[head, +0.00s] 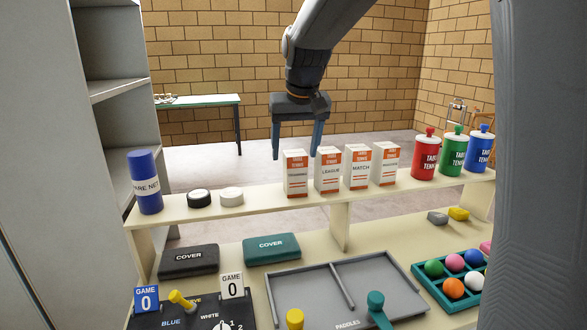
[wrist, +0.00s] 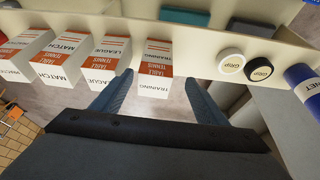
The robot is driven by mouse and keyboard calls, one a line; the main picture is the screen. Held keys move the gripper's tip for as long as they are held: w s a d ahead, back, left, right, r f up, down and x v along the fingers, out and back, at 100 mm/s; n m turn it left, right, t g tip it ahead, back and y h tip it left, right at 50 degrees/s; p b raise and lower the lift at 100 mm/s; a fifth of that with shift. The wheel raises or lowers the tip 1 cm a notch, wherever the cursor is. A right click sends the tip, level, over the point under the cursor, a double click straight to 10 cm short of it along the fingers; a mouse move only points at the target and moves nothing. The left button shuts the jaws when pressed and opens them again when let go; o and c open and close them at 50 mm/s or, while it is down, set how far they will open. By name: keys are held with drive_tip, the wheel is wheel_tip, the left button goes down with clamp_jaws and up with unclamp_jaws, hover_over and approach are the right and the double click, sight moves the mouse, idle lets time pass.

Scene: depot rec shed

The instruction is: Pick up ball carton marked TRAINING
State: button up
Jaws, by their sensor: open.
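The ball carton marked TRAINING (head: 296,174) stands upright on the raised shelf, white with an orange top band, leftmost of the cartons in the head view. In the wrist view the TRAINING carton (wrist: 155,70) lies ahead, between the lines of the two fingers. My gripper (head: 296,156) is open and empty, pointing down at the far side of the carton, with one finger to each side of it in the picture. No contact shows. The LEAGUE carton (head: 328,172) is close on its right, near my right finger.
The MATCH carton (head: 358,168) and another carton (head: 387,164) continue the row, then red, green and blue canisters. Black (head: 199,198) and white (head: 231,197) grip rolls and a blue net tube (head: 146,182) stand left. Shelf surface is free beside TRAINING's left.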

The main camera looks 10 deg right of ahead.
sight(296, 167)
drive_tip(key=shift+w+f, duration=0.1)
drive_tip(key=shift+w, duration=0.4)
drive_tip(key=shift+w+f, duration=0.1)
drive_tip(key=shift+f, duration=0.2)
drive_tip(key=x, duration=0.2)
drive_tip(key=p+x, duration=0.1)
drive_tip(key=x, duration=0.1)
drive_tip(key=d+p+x, duration=0.1)
drive_tip(key=x, duration=0.1)
drive_tip(key=shift+s, duration=0.25)
drive_tip(key=shift+w+f, duration=0.2)
drive_tip(key=shift+f, duration=0.35)
drive_tip(key=c, duration=1.2)
drive_tip(key=shift+r, duration=0.2)
